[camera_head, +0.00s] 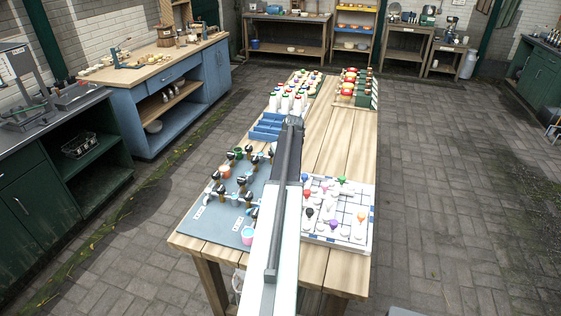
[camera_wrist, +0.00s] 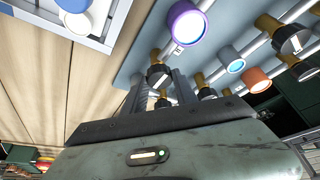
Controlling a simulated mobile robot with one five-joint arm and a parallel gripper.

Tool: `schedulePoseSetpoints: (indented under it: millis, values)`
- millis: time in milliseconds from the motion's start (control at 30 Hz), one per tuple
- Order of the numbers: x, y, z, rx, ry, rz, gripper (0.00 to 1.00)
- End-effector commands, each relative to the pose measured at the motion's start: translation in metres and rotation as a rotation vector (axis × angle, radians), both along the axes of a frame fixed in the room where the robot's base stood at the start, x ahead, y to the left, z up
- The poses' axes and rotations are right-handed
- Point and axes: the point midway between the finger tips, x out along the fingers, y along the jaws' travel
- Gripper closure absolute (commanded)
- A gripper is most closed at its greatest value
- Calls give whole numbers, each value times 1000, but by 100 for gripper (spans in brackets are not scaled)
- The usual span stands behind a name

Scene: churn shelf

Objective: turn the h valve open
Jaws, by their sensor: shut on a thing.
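The grey-blue valve board (camera_head: 212,222) lies at the near left of the wooden table. It carries white pipes and several valves with black knobs and brass stems. In the wrist view my gripper (camera_wrist: 158,84) reaches to the board (camera_wrist: 222,34) with its two fingers around one black-knobbed valve (camera_wrist: 158,72), shut on it. This valve has a white mark on top. I cannot read a letter that tells whether it is the h valve. In the head view my own arm covers the gripper and part of the board.
Other valves (camera_wrist: 290,40) and coloured cups, purple (camera_wrist: 187,25) and orange (camera_wrist: 257,79), stand close to the gripper. A white gridded board (camera_head: 348,232) with coloured knobs lies to the right. A blue rack (camera_head: 266,127) and white bottles (camera_head: 288,103) stand farther back.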

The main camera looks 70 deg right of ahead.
Motion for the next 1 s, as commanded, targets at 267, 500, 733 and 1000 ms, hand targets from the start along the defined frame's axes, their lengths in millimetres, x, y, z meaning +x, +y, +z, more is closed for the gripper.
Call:
schedulePoseSetpoints:
  millis: [267,500,733,1000]
  values:
    - [0,1,-1,4,3,3,100]
    - [0,1,-1,2,2,2,45]
    - [0,1,1,2,1,1,45]
    - [-8,8,32,2,1,0,45]
